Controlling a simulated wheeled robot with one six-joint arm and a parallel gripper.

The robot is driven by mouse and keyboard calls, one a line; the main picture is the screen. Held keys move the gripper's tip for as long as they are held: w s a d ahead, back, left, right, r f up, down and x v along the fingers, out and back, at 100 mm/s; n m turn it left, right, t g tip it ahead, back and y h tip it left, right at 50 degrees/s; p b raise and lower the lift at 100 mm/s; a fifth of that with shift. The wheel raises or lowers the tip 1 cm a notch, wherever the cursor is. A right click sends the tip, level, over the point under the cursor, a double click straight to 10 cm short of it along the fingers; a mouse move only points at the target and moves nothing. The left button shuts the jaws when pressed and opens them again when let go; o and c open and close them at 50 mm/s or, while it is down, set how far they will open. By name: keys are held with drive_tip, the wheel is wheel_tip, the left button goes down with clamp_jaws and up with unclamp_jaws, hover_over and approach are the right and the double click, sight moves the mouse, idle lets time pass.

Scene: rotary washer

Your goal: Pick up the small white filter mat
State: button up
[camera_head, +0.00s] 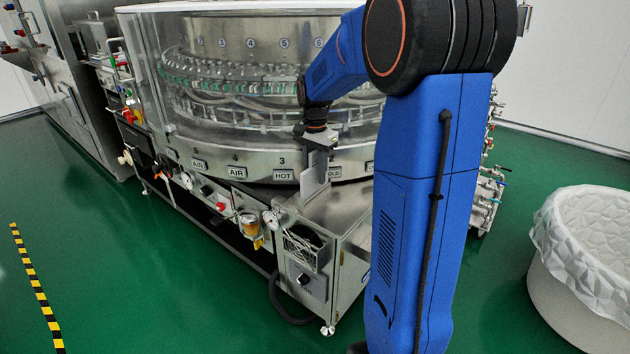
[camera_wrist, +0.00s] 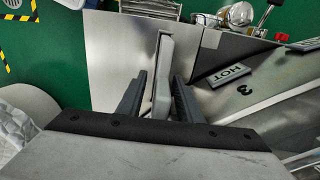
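The small white filter mat (camera_wrist: 164,70) shows in the wrist view as a narrow pale slab standing on edge over the steel top. My gripper (camera_wrist: 160,92) has its two dark fingers on either side of the mat's near end. The fingers stand apart, and a gap shows between the left finger and the mat. The right finger is close to the mat; contact there cannot be told. In the head view, my gripper (camera_head: 318,143) points down above the steel top, with a pale upright panel (camera_head: 309,183) just below it, likely the mat.
The steel cabinet top (camera_head: 345,208) lies in front of the round washer (camera_head: 250,70). Labels such as HOT (camera_head: 284,175) line its rim. Gauges and valves (camera_head: 250,222) stick out at the cabinet's front. A white lined bin (camera_head: 590,255) stands at right on the green floor.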

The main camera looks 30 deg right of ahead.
drive_tip(key=shift+f, duration=0.25)
clamp_jaws()
wheel_tip(320, 180, up, 19)
idle(2.0)
